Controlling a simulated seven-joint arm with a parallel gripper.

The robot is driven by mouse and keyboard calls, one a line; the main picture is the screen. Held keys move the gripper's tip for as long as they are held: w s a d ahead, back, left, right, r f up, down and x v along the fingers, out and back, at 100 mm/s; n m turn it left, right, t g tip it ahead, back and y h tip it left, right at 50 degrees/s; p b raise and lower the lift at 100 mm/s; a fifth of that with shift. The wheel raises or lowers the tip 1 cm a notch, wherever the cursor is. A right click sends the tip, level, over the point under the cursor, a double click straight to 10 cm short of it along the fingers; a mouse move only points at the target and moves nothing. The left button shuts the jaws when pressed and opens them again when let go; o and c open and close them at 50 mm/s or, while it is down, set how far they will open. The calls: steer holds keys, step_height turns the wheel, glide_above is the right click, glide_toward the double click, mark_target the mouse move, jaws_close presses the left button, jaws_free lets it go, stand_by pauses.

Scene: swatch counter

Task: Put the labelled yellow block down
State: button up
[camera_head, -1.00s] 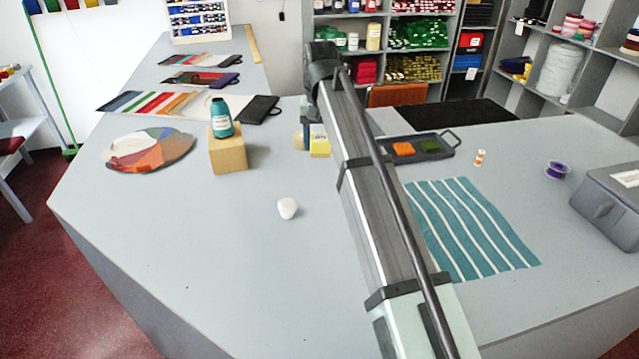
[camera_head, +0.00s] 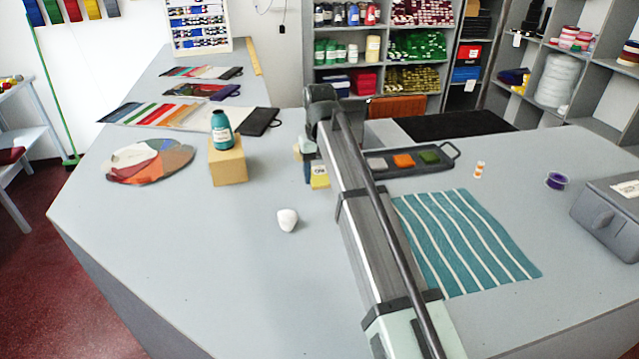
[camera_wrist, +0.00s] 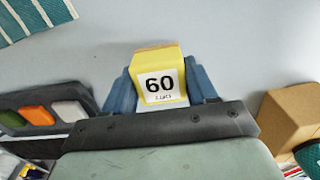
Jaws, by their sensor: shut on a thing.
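The yellow block (camera_head: 320,178) carries a white label, which reads "60" in the wrist view (camera_wrist: 160,86). My gripper (camera_wrist: 162,92) is shut on it, with one blue finger on each side. In the head view my gripper (camera_head: 309,168) is partly hidden behind my arm, and the block shows just right of its fingers. The block is over the grey counter (camera_head: 220,255), left of the dark tray. I cannot tell whether its underside touches the counter.
A dark tray (camera_head: 447,163) with white, orange and green pieces is right of the block. A white lump (camera_head: 287,220) and striped teal cloth (camera_head: 465,242) lie nearer. Counter between them is clear.

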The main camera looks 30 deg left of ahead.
mark_target(319, 183)
steer(key=shift+f, duration=1.7)
steer(key=shift+f, duration=0.1)
steer(key=o, duration=1)
step_height(319, 183, up, 12)
steer(key=shift+r, duration=0.15)
